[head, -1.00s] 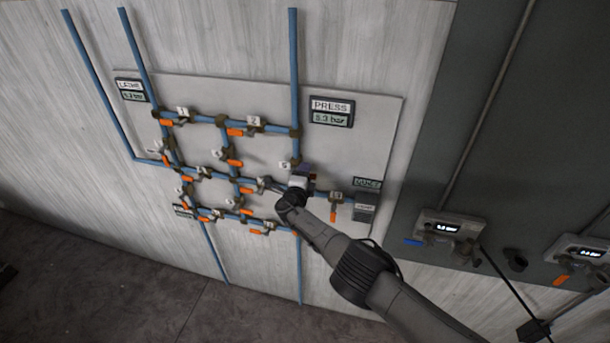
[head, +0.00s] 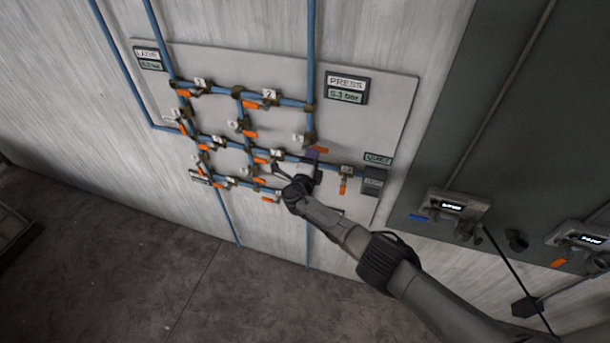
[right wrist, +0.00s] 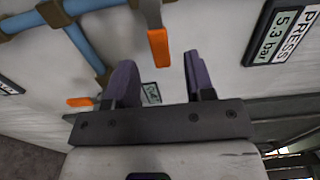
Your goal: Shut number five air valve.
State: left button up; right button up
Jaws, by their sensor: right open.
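The valve with a small white tag (head: 298,138), whose digit looks like a 5, sits on the right vertical blue pipe. Its orange handle (head: 318,149) shows just above my right gripper (head: 314,158) in the head view. In the right wrist view the orange handle (right wrist: 159,48) points down toward the gap between the purple fingers. My right gripper (right wrist: 157,62) is open, a finger on each side of the handle's line, with clear gaps on both sides. Contact is not visible. My left gripper is not in view.
Several other orange-handled valves (head: 267,99) sit on the blue pipe grid to the left. One valve (head: 345,182) is close on the right. The PRESS display (right wrist: 281,38) reads about 5.3 bar. Wall gauges (head: 450,205) are further right.

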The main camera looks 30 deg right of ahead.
jog(key=v, duration=0.8)
dwell(0.6)
